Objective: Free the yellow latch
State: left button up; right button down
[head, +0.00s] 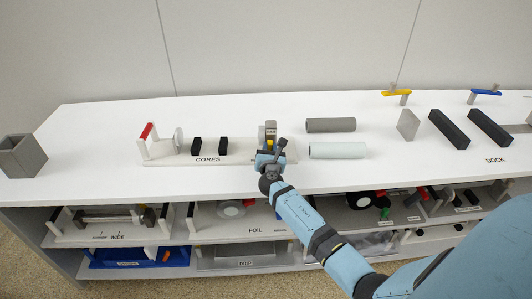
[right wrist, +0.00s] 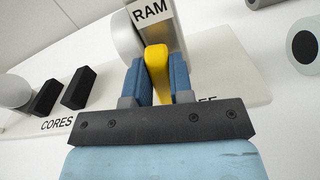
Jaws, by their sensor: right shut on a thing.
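The yellow latch (right wrist: 157,68) is a narrow upright bar in front of the grey block labelled RAM (right wrist: 149,14). In the right wrist view it stands between the two blue fingers of my right gripper (right wrist: 158,84), which is shut on it. In the head view the right gripper (head: 270,157) is at the right end of the white CORES board (head: 236,158), and a bit of the yellow latch (head: 270,144) shows above it. The RAM block (head: 270,127) stands just behind. The latch's lower end is hidden by the gripper. My left gripper is not in view.
Two black blocks (head: 209,146) and a red-handled stand (head: 150,138) are on the board to the left. A grey roll (head: 331,125) and a pale roll (head: 338,151) lie close on the right. Another yellow-topped lever (head: 397,93) stands at the back right.

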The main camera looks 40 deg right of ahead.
jog(key=shift+s+d+f+m+b, duration=0.2)
jog(key=shift+m+b, duration=0.15)
jog(key=shift+m, duration=0.25)
jog(key=shift+s+d+f+m+b, duration=0.1)
jog(key=shift+d+m+b, duration=0.1)
jog(key=shift+m+b, duration=0.3)
jog(key=shift+s+d+m, duration=0.1)
jog(key=shift+d+m, duration=0.05)
jog(key=shift+m, duration=0.65)
pick_arm(q)
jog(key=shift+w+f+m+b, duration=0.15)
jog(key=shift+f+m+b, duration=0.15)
jog(key=shift+b, duration=0.1)
pick_arm(e)
jog(key=shift+d+m, duration=0.1)
jog(key=shift+m, duration=0.2)
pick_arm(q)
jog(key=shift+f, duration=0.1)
pick_arm(e)
jog(key=c, duration=1)
grip_release()
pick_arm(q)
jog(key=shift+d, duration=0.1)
pick_arm(e)
jog(key=shift+s, duration=0.1)
